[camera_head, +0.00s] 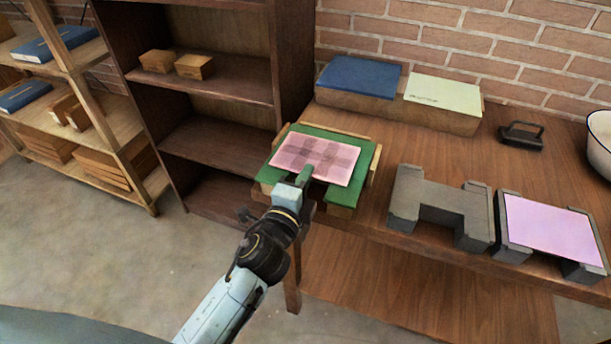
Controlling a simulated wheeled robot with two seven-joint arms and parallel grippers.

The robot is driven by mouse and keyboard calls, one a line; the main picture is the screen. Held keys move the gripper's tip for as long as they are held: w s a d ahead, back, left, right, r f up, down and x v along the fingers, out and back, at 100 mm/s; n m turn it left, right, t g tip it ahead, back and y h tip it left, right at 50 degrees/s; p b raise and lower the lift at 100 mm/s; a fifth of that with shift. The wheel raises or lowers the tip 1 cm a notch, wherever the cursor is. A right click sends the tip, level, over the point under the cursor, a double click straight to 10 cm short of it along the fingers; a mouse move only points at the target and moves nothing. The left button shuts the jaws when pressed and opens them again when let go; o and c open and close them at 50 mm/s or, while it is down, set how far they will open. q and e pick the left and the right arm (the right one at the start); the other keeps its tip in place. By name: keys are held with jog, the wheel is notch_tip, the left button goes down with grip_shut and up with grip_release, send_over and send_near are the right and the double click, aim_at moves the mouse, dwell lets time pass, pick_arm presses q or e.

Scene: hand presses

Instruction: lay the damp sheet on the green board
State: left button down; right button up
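A pink sheet (323,154) with a darker checked pattern lies over the green board (362,177) at the left end of the table. It looks flat, with green showing around it. I take it as the damp sheet. My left gripper (305,176) reaches in from the front, at the board's front notch, and its tip overlaps the sheet's front edge. Whether its fingers are open or closed on the sheet is too small to tell. My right gripper is out of view. A plain lilac sheet (551,228) lies on a grey notched block (514,234) at the right.
An empty grey notched block (441,207) stands between the two sheets. Behind are a blue pad (359,76) and a pale green pad (443,92) on a wooden block. A dark handled press (521,135) and a white bowl (601,140) are at the back right. Shelves stand left.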

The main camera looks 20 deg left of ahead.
pick_arm(q)
jog(key=shift+f, duration=0.1)
dwell(0.8)
jog(key=c, duration=1.4)
grip_release()
jog(key=shift+s, duration=0.1)
jog(key=s, duration=0.6)
jog(key=shift+s+a, duration=0.15)
jog(key=shift+s, duration=0.05)
